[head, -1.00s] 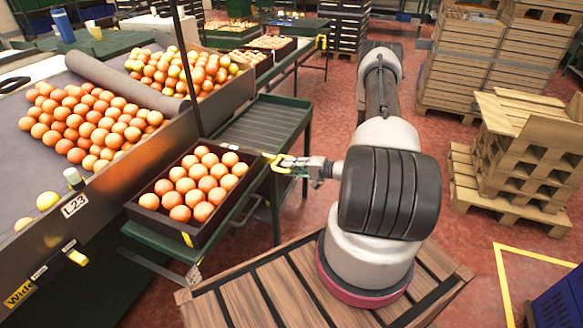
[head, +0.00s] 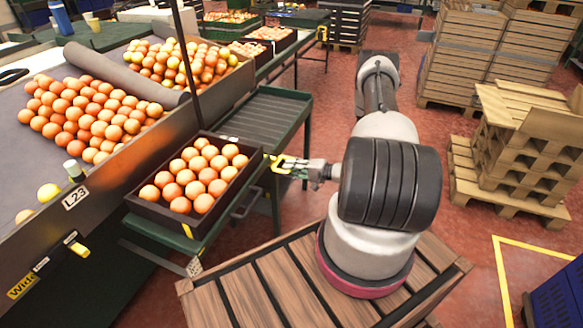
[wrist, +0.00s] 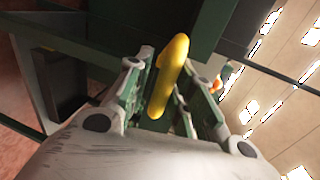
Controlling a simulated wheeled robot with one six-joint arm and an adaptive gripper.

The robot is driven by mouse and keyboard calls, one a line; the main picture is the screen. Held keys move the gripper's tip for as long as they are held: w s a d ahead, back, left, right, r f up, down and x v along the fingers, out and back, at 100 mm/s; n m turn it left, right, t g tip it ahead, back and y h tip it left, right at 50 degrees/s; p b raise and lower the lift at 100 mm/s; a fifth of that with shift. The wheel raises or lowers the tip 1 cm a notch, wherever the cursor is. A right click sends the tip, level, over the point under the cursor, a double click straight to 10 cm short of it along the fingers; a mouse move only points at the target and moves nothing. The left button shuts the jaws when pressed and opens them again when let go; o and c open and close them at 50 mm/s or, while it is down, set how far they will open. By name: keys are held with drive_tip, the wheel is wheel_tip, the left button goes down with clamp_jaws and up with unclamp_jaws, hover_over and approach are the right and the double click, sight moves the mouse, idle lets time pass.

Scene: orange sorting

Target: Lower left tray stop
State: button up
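The yellow tray stop (head: 284,164) is at the right side of the green stand, beside the crate of oranges (head: 160,207). In the wrist view the stop (wrist: 169,76) is a smooth yellow bar between my fingers. My gripper (head: 297,168) reaches it from the right and appears closed around it; in the wrist view my gripper (wrist: 165,92) has a finger on each side of the bar. The dark crate, full of oranges, sits on the front of the stand. The stop's pivot is hidden.
The green roller stand (head: 262,116) has an empty surface behind the crate. A sorting table (head: 50,165) with heaped oranges is on the left. Pallets (head: 515,185) stand on the right.

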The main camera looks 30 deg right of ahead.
drive_tip(key=shift+o, duration=1.2)
drive_tip(key=shift+f, duration=0.15)
drive_tip(key=v, duration=1.2)
